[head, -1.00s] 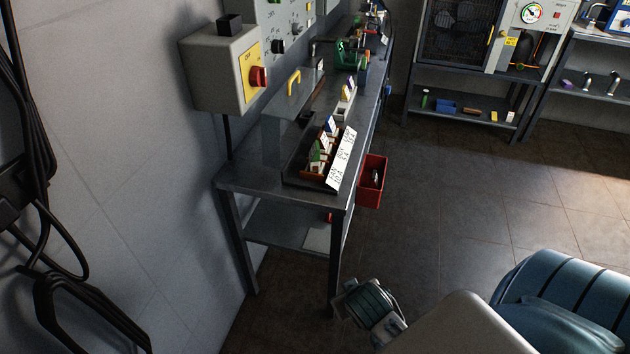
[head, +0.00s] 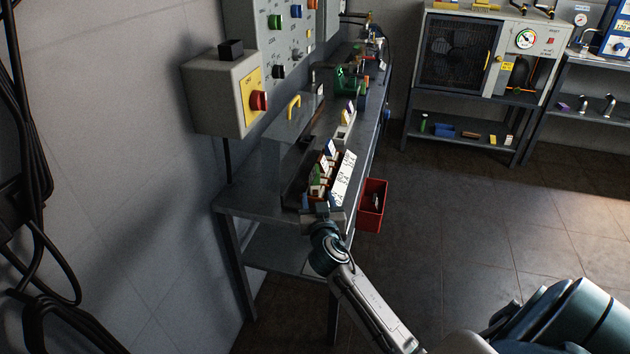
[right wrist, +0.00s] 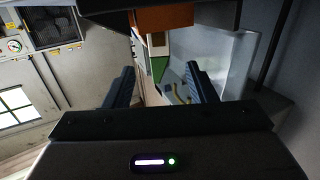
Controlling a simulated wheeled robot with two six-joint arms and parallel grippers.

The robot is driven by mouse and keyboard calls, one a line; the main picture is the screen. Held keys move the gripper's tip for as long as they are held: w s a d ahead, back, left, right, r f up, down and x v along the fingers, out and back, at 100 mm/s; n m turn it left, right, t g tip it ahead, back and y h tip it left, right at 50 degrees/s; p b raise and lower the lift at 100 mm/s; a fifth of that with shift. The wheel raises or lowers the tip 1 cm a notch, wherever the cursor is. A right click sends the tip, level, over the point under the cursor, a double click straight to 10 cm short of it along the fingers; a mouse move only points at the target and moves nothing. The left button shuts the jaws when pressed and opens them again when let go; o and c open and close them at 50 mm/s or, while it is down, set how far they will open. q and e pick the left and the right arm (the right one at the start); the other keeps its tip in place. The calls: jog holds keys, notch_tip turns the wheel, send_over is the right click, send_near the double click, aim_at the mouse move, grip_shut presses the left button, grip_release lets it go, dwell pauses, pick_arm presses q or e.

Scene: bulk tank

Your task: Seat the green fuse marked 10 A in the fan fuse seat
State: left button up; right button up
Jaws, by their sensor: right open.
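A dark tray of small upright fuses (head: 303,190) sits at the near end of the grey bench, with a white handwritten label card along its right side. A green fuse (head: 317,173) stands among the white, orange and blue ones; its marking is too small to read. My right gripper (head: 322,213) is at the tray's near end. In the right wrist view its fingers (right wrist: 158,85) are apart, with a green and white piece (right wrist: 158,66) beyond and between them, and nothing gripped. I cannot make out the fan fuse seat. My left gripper is not in view.
A grey wall box with a red knob (head: 258,100) overhangs the bench's left side. A red bin (head: 373,205) hangs at the bench's right edge. A cabinet with a fan (head: 458,55) stands at the back. The floor to the right is clear.

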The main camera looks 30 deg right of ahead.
aim_at(315, 187)
jog(key=shift+x, duration=0.95)
jog(key=shift+f+p+x, duration=0.1)
jog(key=shift+p+x, duration=0.25)
jog(key=shift+x, duration=0.95)
jog(key=shift+f+p+x, duration=0.15)
jog(key=shift+p+x, duration=0.15)
jog(key=shift+x, duration=1)
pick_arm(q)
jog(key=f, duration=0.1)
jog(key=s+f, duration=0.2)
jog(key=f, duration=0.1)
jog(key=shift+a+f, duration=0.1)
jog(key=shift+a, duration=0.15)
pick_arm(e)
grip_shut()
jog(key=shift+r, duration=0.1)
